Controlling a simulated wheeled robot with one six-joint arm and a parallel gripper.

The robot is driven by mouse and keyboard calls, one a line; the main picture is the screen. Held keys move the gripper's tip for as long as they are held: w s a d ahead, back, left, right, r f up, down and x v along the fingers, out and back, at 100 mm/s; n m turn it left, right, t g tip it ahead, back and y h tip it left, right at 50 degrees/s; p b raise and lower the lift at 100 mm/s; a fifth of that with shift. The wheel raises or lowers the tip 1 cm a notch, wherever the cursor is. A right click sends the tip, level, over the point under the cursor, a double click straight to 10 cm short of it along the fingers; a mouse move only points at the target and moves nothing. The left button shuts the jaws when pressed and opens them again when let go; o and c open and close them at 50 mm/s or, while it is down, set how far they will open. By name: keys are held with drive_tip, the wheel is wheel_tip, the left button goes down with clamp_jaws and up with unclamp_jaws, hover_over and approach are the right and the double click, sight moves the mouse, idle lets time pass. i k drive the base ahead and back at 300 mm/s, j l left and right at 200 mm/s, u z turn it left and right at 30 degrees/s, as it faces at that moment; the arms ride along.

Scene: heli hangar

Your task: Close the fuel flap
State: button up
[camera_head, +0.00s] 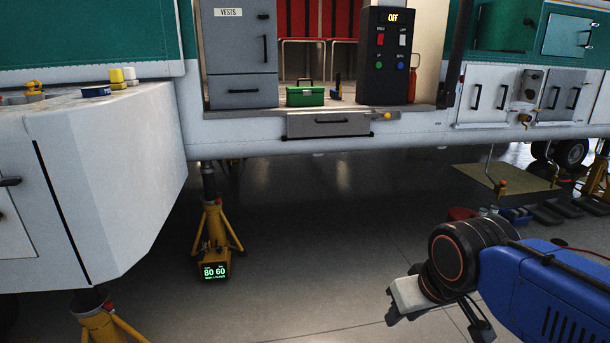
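No part in view is marked as the fuel flap, and I cannot tell for sure which panel it is. On the helicopter's right side, a recess with round fittings (530,85) shows between a white panel with black handles (483,96) and a grey panel with handles (561,92). A brass-coloured fitting (523,118) sits just below the recess. Above, a teal hatch with a pale edge (566,35) may stand slightly out from the body. My gripper (438,322) is at the lower right, over the floor, its fingers spread and empty, well apart from these panels.
The open cabin holds a grey cabinet (238,60), a green toolbox (305,95) and a black control box reading OFF (388,55). A yellow jack (216,240) stands at left. The middle floor is clear.

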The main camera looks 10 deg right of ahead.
sight(532, 85)
drive_tip(key=i+z, duration=0.15)
drive_tip(key=i, duration=0.4)
drive_tip(key=i+z, duration=0.15)
drive_tip(key=i, duration=0.45)
drive_tip(key=i+j+z, duration=0.15)
drive_tip(key=i, duration=0.4)
drive_tip(key=i+l+z, duration=0.2)
drive_tip(key=i+z, duration=0.65)
drive_tip(key=z, duration=0.15)
drive_tip(key=i+j+z, duration=0.15)
drive_tip(key=i+z, duration=0.45)
drive_tip(key=i, duration=0.15)
